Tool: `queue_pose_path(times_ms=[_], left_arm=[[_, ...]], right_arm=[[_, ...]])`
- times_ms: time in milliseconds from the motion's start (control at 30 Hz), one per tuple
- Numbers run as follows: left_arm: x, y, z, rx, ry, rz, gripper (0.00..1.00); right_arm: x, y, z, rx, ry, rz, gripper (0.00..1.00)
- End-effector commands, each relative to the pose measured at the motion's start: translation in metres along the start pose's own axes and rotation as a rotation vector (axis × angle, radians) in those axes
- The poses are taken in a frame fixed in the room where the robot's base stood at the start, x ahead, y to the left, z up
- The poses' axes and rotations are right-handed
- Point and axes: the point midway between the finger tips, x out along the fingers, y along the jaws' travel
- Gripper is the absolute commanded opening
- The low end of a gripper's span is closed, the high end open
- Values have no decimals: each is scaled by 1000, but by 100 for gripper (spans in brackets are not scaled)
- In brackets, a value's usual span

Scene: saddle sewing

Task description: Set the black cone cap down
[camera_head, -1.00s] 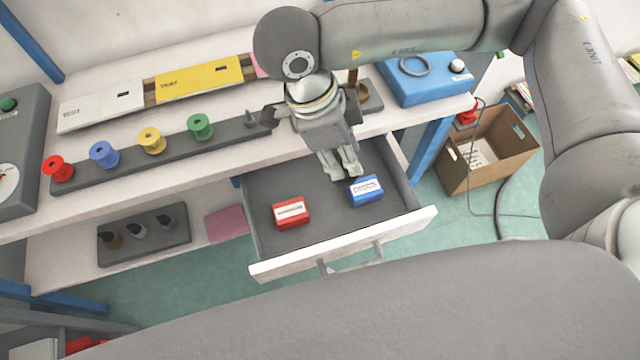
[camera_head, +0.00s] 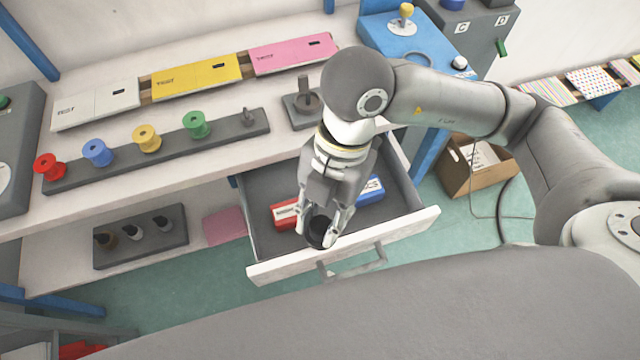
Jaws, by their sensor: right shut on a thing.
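The black cone cap (camera_head: 318,232) is between the fingers of my right gripper (camera_head: 321,230), which is shut on it. The gripper holds the cap above the front part of the open drawer (camera_head: 265,235). The cap is in front of the red box (camera_head: 284,213) in the picture and partly hides it. I cannot tell the exact height of the cap over the drawer. My left gripper is not in view.
A blue box (camera_head: 371,188) lies in the drawer, partly hidden by my right gripper. A rack (camera_head: 170,155) with several coloured spools stands on the table. A grey holder (camera_head: 140,236) with small pieces sits on the lower shelf. A cardboard box (camera_head: 478,165) stands on the floor.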

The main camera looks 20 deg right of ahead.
Motion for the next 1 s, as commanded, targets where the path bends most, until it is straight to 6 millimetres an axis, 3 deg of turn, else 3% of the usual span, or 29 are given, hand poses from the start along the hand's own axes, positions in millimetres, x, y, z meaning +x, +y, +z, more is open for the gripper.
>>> queue_pose_path(times_ms=[200,367,467,767,1000], left_arm=[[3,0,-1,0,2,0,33],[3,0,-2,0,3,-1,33],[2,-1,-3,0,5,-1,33],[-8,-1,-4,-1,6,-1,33],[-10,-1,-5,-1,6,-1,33]], right_arm=[[7,-4,-10,244,0,76,10],[8,-3,-9,313,-1,95,10],[10,2,6,328,-4,96,10],[20,31,79,328,-4,95,10],[52,45,121,320,-2,94,10]])
